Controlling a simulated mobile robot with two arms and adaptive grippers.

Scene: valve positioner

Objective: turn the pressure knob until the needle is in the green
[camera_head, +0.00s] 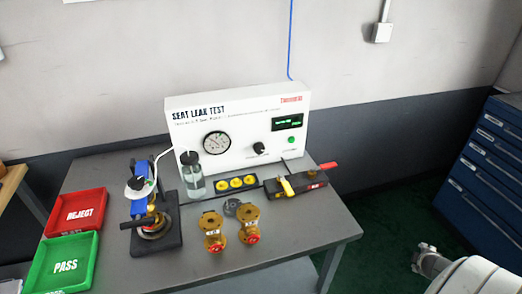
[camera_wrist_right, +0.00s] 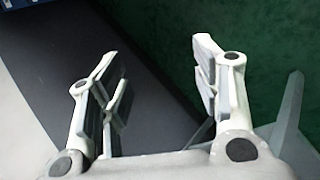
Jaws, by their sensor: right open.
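The white seat leak test box (camera_head: 236,137) stands at the back of the grey table. Its black pressure knob (camera_head: 259,149) sits on the front panel, right of the round gauge (camera_head: 216,142). The needle and any green band are too small to read in the head view. My right gripper (camera_wrist_right: 160,85) shows in the right wrist view, open with nothing between its fingers, over dark floor and away from the knob. In the head view only part of my right arm (camera_head: 470,275) shows at the lower right corner. My left gripper is not in view.
A water bottle (camera_head: 193,178) stands before the box's left end. A clamp stand (camera_head: 153,225), two brass valves (camera_head: 213,235) and a red-handled fixture (camera_head: 297,181) are on the table. Red reject (camera_head: 75,212) and green pass (camera_head: 64,262) trays lie left. Blue drawers (camera_head: 487,165) stand right.

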